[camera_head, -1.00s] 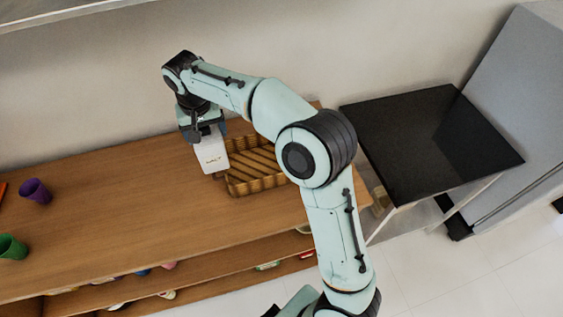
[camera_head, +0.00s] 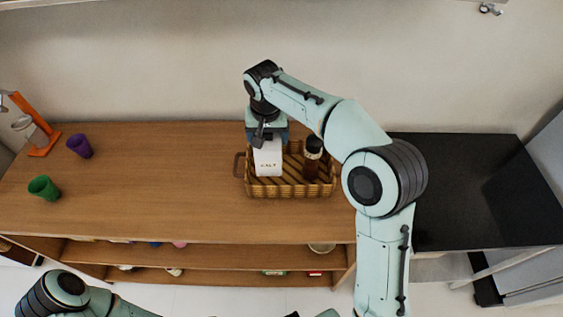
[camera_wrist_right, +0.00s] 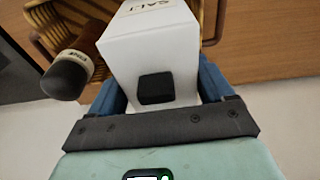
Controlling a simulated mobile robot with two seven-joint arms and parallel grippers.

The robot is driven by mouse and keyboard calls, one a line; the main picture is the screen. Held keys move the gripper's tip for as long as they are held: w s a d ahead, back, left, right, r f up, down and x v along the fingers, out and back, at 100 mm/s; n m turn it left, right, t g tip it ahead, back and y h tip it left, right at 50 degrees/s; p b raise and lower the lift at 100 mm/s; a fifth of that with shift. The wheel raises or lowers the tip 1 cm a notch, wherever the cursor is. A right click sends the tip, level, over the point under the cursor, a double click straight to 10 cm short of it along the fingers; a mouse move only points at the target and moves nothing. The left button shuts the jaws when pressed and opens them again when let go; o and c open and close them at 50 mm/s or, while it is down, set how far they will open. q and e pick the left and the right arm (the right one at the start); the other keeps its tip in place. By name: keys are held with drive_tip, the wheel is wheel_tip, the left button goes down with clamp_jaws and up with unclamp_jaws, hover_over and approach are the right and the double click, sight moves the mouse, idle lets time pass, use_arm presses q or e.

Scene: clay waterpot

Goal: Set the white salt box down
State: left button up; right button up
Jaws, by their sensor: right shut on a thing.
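The white salt box (camera_head: 268,160) is upright, with its lettering facing the front, at the left part of the wicker basket (camera_head: 291,189). My right gripper (camera_head: 265,138) is shut on its upper part from above. In the right wrist view the box (camera_wrist_right: 150,42) sits between the blue fingers, with a dark square on its top. The basket's slats (camera_wrist_right: 72,18) show beyond it. I cannot tell whether the box's bottom touches the basket floor. My left gripper is not in view; only part of my left arm shows at lower left.
A dark-capped bottle (camera_head: 312,158) stands in the basket, right of the box, and shows close by in the wrist view (camera_wrist_right: 70,74). A purple cup (camera_head: 80,146), a green cup (camera_head: 44,188) and an orange stand (camera_head: 44,140) are at left. The wooden tabletop's middle (camera_head: 165,180) is clear.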

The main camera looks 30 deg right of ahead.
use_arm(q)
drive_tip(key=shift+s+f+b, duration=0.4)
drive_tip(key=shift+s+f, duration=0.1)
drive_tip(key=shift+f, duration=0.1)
use_arm(e)
drive_tip(key=shift+f, duration=3.55)
drive_tip(key=shift+f, duration=0.15)
drive_tip(key=o, duration=1.6)
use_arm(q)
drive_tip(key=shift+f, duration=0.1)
